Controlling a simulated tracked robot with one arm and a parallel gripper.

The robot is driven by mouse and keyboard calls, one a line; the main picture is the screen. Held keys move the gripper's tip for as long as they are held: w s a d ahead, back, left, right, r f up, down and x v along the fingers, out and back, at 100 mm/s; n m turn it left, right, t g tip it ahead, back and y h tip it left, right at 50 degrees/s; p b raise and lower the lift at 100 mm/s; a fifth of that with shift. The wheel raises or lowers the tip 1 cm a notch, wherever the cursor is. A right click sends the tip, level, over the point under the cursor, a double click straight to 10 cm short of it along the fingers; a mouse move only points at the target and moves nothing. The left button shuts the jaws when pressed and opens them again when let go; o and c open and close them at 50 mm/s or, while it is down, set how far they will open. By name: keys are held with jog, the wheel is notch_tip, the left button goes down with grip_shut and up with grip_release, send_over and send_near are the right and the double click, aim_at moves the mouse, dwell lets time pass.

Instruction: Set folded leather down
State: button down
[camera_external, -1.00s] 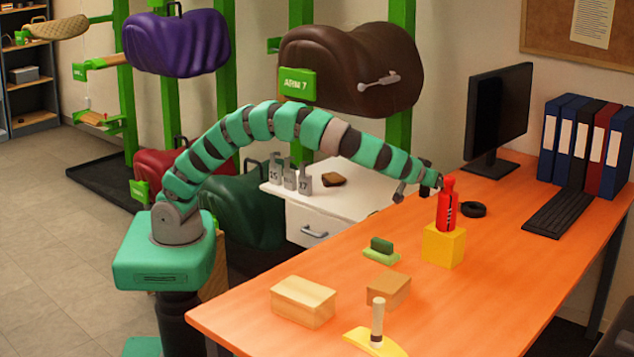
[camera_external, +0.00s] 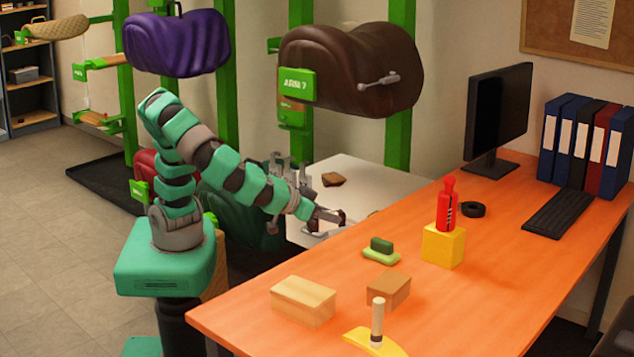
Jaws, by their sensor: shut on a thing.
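My gripper (camera_external: 326,222) is low in front of the white drawer cabinet, near the orange table's far left edge. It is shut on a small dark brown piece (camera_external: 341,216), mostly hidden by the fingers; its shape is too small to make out. A brown block-like piece with a tan edge (camera_external: 333,180), which looks like folded leather, lies on the white cabinet top (camera_external: 375,185), behind and above my gripper in the picture. I cannot tell for certain which of the two is the folded leather.
On the orange table (camera_external: 420,300) stand a red bottle on a yellow block (camera_external: 443,245), a green sponge-like item (camera_external: 381,250), two wooden blocks (camera_external: 303,301) and a yellow tool with upright handle (camera_external: 377,325). Grey weights stand at the cabinet's left.

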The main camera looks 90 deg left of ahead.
jog(key=s+a, duration=0.8)
jog(key=s, duration=0.3)
jog(key=f, duration=0.6)
jog(key=f+b, duration=0.1)
jog(key=f, duration=0.2)
jog(key=shift+w+d, duration=0.25)
jog(key=shift+w+d+f, duration=0.15)
jog(key=shift+w+f, duration=0.15)
jog(key=b, duration=0.1)
send_over(339, 278)
jog(key=shift+d+f, duration=0.15)
jog(key=shift+f, duration=0.65)
jog(key=shift+f+b, duration=0.55)
jog(key=shift+f, duration=1.1)
jog(key=shift+f, duration=0.1)
jog(key=c, duration=1.1)
grip_release()
jog(key=shift+c, duration=0.2)
